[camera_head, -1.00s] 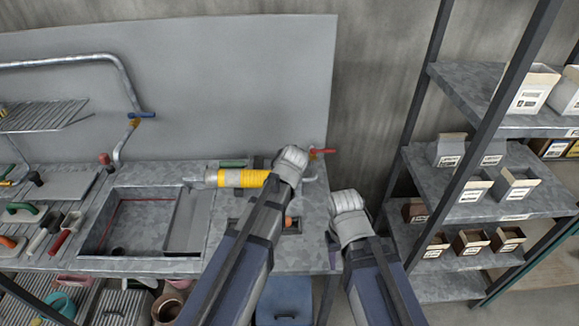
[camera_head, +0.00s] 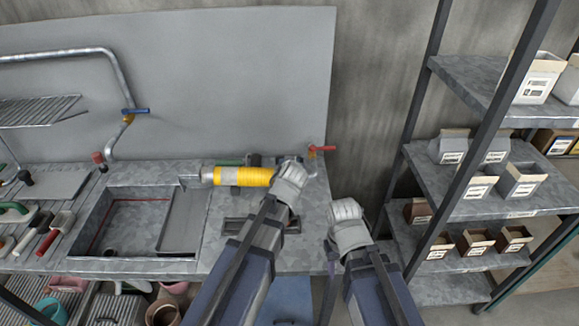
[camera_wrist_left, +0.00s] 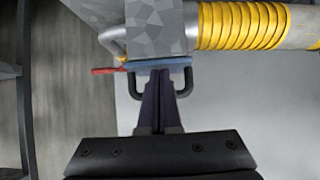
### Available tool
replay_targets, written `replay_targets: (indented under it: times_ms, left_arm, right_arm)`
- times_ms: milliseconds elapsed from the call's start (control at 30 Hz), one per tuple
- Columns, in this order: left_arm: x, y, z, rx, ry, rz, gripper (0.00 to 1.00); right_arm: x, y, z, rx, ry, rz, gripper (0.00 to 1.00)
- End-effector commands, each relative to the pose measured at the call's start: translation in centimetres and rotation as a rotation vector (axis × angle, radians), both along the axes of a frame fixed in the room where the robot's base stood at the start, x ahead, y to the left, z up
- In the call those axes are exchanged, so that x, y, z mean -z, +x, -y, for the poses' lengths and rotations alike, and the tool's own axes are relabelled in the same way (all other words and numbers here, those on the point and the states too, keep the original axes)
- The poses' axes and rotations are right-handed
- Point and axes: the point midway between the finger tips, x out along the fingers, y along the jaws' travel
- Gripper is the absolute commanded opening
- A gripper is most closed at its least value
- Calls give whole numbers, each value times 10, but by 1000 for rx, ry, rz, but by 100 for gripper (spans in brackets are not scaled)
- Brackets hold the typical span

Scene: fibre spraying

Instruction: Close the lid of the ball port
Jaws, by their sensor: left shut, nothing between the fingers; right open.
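The yellow-ribbed tube (camera_head: 240,176) with metal ends lies along the back of the grey bench. In the left wrist view, its ribbed part (camera_wrist_left: 240,25) joins a grey metal block (camera_wrist_left: 155,30). A blue plate edge (camera_wrist_left: 155,66) and a dark looped handle (camera_wrist_left: 183,88) sit at the block's edge; I cannot tell whether this is the lid. My left gripper (camera_head: 289,170) is at the tube's right end. Its shut, empty fingers (camera_wrist_left: 160,85) reach the handle; contact is unclear. My right gripper (camera_head: 345,208) is open, right of the bench; its wrist hides much of its fingers.
A red-handled valve (camera_head: 322,149) stands close to my left gripper. A sink (camera_head: 97,220) and hand tools (camera_head: 55,235) occupy the bench's left. Shelves with boxes (camera_head: 480,240) stand right of my right gripper.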

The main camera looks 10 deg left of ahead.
Motion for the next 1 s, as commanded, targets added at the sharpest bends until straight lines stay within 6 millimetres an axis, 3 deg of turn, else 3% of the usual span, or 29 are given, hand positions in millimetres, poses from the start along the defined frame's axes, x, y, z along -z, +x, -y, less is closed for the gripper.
replay_targets:
  times_ms: [767,1000]
  left_arm:
    - [7,-6,1,-1,-6,-12,0]
    - [1,-22,-4,-1,-7,-10,0]
  right_arm:
    - [5,0,0,0,0,0,50]
    - [-1,0,0,0,0,0,50]
